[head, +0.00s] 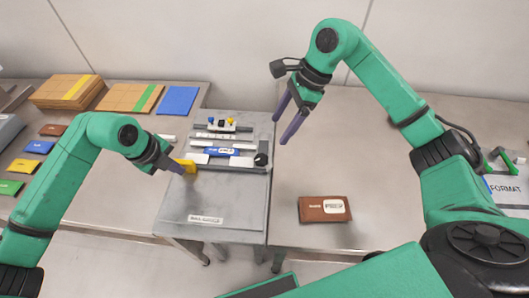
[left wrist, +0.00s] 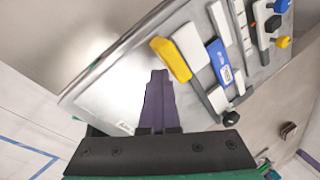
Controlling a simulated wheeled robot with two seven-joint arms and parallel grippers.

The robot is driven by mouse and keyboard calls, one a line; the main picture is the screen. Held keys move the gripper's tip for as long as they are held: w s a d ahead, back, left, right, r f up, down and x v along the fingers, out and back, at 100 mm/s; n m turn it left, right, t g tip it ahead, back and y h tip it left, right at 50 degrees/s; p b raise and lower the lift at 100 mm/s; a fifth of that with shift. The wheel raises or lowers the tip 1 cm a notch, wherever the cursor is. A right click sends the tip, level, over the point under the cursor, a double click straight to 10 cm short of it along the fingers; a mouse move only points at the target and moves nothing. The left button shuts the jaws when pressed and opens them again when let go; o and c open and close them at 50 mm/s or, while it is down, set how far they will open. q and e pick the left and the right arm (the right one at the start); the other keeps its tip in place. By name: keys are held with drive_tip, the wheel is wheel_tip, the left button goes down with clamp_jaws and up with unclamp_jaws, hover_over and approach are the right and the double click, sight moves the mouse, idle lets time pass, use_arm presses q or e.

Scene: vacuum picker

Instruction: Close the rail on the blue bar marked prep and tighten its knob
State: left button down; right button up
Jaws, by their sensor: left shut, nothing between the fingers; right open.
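The blue bar with a white label (head: 222,151) lies on a grey plate (head: 220,190); its lettering is too small to read surely. It also shows in the left wrist view (left wrist: 219,62). A pale rail (head: 226,166) runs along its near side, with a yellow handle (head: 188,164) at the left end, also in the wrist view (left wrist: 171,59). A black knob (head: 261,159) is at the right end (left wrist: 231,118). My left gripper (head: 180,170) is shut and empty, its tips (left wrist: 159,74) close to the yellow handle. My right gripper (head: 280,131) is open and empty, above and right of the plate.
Behind the blue bar are dark bars with yellow and blue knobs (head: 230,122). A brown labelled pouch (head: 325,208) lies on the right table. Cardboard stacks (head: 66,91), a blue sheet (head: 178,100) and coloured packets (head: 39,147) lie on the left table. The plate's front is clear.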

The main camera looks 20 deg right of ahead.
sight(262, 158)
drive_tip(key=x, duration=1.2)
clamp_jaws()
